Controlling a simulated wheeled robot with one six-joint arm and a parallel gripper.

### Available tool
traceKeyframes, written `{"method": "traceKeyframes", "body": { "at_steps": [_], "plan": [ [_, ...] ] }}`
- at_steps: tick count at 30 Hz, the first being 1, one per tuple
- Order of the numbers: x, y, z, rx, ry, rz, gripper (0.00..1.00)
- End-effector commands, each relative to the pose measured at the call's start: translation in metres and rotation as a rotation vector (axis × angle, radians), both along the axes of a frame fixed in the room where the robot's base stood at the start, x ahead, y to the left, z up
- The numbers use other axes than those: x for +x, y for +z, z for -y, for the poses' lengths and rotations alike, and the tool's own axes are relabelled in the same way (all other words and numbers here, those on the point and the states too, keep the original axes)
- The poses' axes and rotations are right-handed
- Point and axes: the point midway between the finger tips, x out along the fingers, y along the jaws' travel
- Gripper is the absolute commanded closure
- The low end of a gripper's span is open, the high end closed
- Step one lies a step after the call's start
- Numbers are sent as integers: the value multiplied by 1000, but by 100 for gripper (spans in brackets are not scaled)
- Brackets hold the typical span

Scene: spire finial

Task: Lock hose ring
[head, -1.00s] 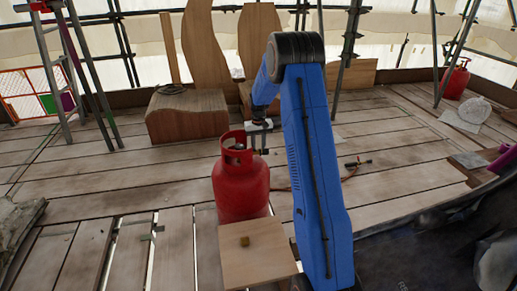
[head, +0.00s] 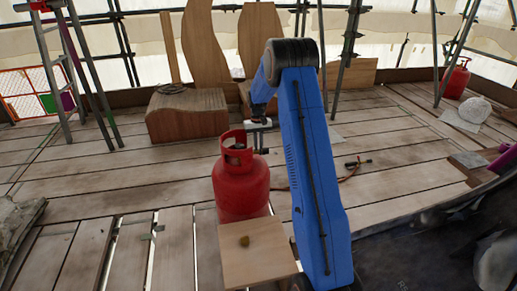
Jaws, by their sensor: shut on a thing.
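The red gas bottle (head: 241,186) stands upright on the planks left of my blue arm, with an open collar at its top. My gripper (head: 258,143) points down at the right side of the collar. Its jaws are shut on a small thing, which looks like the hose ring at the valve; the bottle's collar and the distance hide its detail. I cannot tell how the ring sits on the valve. A thin hose (head: 350,176) lies on the planks right of my arm, its end near a small dark torch-like fitting (head: 359,162).
A wooden box (head: 187,116) and tall panels stand behind. A ladder (head: 62,70) is at left, another red bottle (head: 457,80) far right. Planks left of the bottle are mostly clear.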

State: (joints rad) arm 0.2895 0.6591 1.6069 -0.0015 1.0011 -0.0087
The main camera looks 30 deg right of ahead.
Motion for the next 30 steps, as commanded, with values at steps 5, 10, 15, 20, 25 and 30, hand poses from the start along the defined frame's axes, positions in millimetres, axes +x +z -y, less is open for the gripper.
{"method": "traceKeyframes", "body": {
  "at_steps": [5,10,15,20,25,30],
  "plan": [
    [0,0,0,0,0,1,72],
    [0,0,0,0,0,1,72],
    [0,2,0,0,0,1,72],
    [3,18,1,-1,0,3,72],
    [6,49,2,-1,0,3,72],
    [11,83,3,-1,0,4,72]
  ]
}}
